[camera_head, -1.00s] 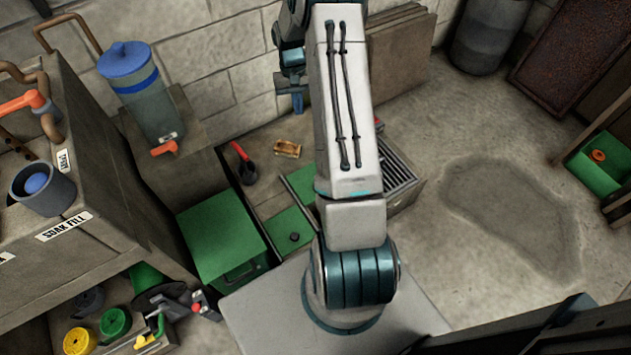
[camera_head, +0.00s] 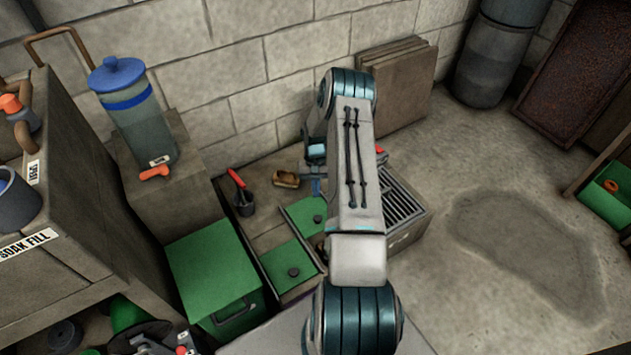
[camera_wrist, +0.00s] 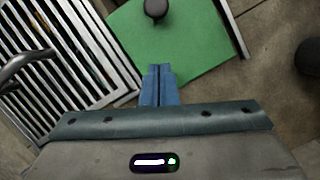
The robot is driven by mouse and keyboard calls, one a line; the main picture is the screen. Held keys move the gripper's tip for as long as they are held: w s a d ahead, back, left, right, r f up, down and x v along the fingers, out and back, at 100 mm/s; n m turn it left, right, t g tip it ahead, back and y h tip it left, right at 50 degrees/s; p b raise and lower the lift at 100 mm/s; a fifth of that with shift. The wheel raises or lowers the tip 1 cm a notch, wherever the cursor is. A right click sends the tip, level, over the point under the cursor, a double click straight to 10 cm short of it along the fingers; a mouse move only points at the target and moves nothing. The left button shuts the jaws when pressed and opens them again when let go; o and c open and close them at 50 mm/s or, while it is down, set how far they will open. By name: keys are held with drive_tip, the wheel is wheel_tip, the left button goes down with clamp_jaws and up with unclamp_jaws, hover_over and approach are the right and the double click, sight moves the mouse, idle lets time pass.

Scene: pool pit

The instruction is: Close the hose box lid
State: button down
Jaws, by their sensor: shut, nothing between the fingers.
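No label in view names the hose box, and I cannot tell which box it is. A green box with a front handle (camera_head: 215,282) stands left of my arm, its top flat. A low floor unit has a green panel with a black knob (camera_head: 287,262) and a second green panel (camera_head: 303,212) behind it. My gripper (camera_head: 316,188) is shut and empty, near the second panel, partly hidden by my arm. In the wrist view its blue fingertips (camera_wrist: 159,72) point at a green panel (camera_wrist: 190,50) with a black knob; contact cannot be told.
A slatted grate (camera_head: 403,208) lies right of the panels. A black pot with a red handle (camera_head: 243,200) and a brush (camera_head: 286,179) are behind them. An open green container (camera_head: 608,205) holding an orange ring is at far right. The right floor is clear.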

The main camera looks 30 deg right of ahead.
sight(317, 205)
drive_tip(key=x, duration=0.2)
drive_tip(key=shift+s+f+b, duration=0.1)
drive_tip(key=shift+f+b, duration=0.2)
drive_tip(key=shift+f, duration=0.05)
drive_tip(key=shift+s+a+r, duration=0.1)
drive_tip(key=shift+s+a, duration=0.35)
drive_tip(key=shift+s, duration=0.45)
drive_tip(key=shift+s+a+b, duration=0.3)
drive_tip(key=shift+s+a, duration=0.15)
drive_tip(key=shift+s, duration=0.35)
drive_tip(key=s+p, duration=0.3)
drive_tip(key=s, duration=1)
drive_tip(key=shift+p, duration=0.4)
